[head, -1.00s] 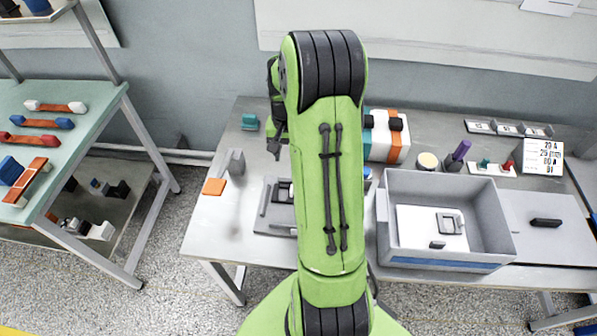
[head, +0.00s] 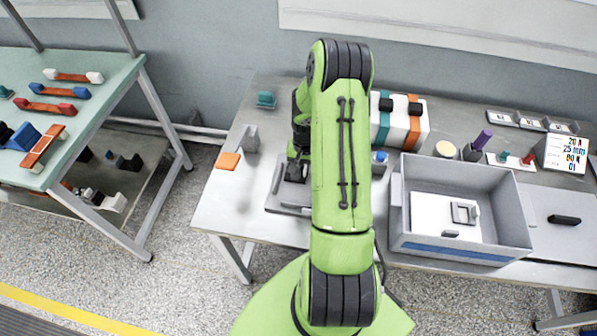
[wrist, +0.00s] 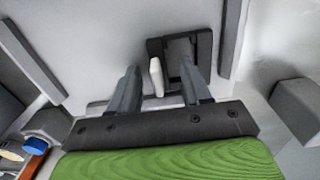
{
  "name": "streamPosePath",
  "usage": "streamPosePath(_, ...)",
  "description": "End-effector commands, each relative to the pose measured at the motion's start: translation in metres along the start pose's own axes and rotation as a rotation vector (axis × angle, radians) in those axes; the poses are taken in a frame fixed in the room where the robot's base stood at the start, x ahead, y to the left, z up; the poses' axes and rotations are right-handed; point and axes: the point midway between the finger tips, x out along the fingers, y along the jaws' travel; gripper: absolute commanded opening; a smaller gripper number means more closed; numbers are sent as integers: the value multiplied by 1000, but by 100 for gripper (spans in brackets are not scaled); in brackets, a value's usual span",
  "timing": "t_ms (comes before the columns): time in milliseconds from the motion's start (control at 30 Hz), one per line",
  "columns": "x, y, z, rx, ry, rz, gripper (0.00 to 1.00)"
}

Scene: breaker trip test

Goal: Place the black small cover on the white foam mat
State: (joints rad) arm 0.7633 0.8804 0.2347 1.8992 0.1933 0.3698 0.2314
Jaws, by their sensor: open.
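A black, square, frame-like part (wrist: 154,48), which looks like the black small cover, lies on a grey fixture plate (wrist: 100,45) in the wrist view. A small white piece (wrist: 157,78) stands at its left side. My gripper (wrist: 160,68) is open, with its fingers reaching over this part; the right finger hides some of it. I cannot tell whether they touch. In the head view my gripper (head: 297,170) is low over the fixture (head: 275,205), and my arm hides much of it. The white foam mat (head: 425,215) lies inside the grey bin, holding a grey square frame (head: 465,213) and a small dark piece (head: 451,234).
The grey bin's walls (head: 520,215) stand high around the mat. Striped boxes (head: 412,130) stand behind my arm. A black bar (head: 565,220) lies right of the bin. An orange block (head: 228,161) and a grey bracket (head: 251,140) are at the left.

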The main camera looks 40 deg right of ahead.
Motion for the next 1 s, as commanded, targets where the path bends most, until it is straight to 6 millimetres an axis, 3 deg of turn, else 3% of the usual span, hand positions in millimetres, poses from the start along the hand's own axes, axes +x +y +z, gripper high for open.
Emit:
streamPosePath(167, -1, 0, 0, 0, 1, 0, 46)
streamPosePath(467, -1, 0, 0, -1, 1, 0, 0)
streamPosePath(767, -2, 0, 0, -1, 1, 0, 0)
streamPosePath(867, -16, 0, -1, -1, 4, 0, 0)
streamPosePath(1000, -52, 0, -2, -1, 8, 0, 0)
